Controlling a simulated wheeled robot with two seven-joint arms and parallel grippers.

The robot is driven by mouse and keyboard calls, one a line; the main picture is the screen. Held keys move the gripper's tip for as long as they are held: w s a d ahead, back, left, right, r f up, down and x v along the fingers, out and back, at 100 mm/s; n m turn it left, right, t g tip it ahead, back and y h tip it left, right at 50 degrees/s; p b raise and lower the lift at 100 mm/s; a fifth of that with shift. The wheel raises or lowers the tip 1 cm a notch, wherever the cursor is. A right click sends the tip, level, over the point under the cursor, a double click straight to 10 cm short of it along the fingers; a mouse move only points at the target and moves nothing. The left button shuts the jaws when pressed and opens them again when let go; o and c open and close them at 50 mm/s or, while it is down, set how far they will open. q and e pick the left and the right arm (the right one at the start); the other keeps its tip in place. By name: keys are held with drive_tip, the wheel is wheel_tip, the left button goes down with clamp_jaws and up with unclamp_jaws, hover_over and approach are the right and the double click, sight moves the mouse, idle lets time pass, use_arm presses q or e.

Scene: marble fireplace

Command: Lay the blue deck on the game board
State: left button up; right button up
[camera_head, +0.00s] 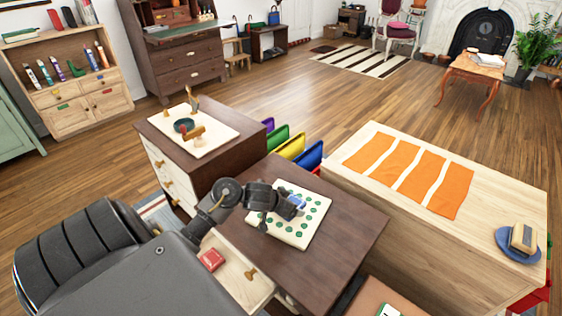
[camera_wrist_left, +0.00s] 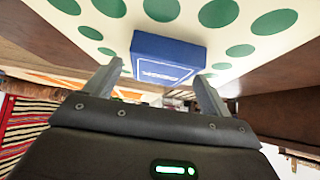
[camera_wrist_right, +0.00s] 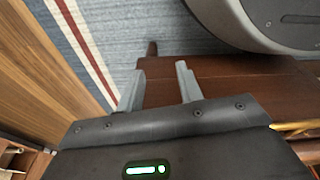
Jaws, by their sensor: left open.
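The blue deck (camera_head: 297,199) is on the cream game board with green dots (camera_head: 287,236), which lies on the dark brown table. In the left wrist view the blue deck (camera_wrist_left: 165,58) lies against the dotted board (camera_wrist_left: 205,38). My left gripper (camera_head: 290,208) is over the board at the deck. Its two fingers (camera_wrist_left: 157,84) are apart, one toward each side of the deck, with visible gaps beside them. My right gripper (camera_wrist_right: 160,82) has its fingers apart with nothing between them. It is outside the head view.
A red box (camera_head: 211,260) sits in a pulled-out drawer (camera_head: 240,284) at the table's near side. A dark-topped cabinet (camera_head: 240,130) adjoins at the back left. A light wooden table with orange strips (camera_head: 405,176) stands right. A blue plate (camera_head: 504,240) bears a block.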

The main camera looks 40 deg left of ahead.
use_arm(q)
drive_tip(key=p+v, duration=0.3)
drive_tip(key=v, duration=0.1)
drive_tip(key=shift+r, duration=0.2)
drive_tip(key=p+v, duration=0.2)
drive_tip(key=v, duration=0.1)
drive_tip(key=shift+s+r, duration=0.15)
drive_tip(key=p+v, duration=0.2)
drive_tip(key=v, duration=0.2)
drive_tip(key=shift+s+p, duration=0.25)
drive_tip(key=shift+p, duration=0.1)
use_arm(e)
drive_tip(key=s+d+f, duration=0.2)
drive_tip(key=s, duration=0.5)
drive_tip(key=s+d+f+g, duration=0.1)
drive_tip(key=s+d+f, duration=0.1)
drive_tip(key=s, duration=0.5)
drive_tip(key=shift+d+f, duration=0.3)
drive_tip(key=shift+d, duration=0.15)
use_arm(q)
drive_tip(key=shift+r, duration=0.1)
use_arm(e)
drive_tip(key=shift+s, duration=0.1)
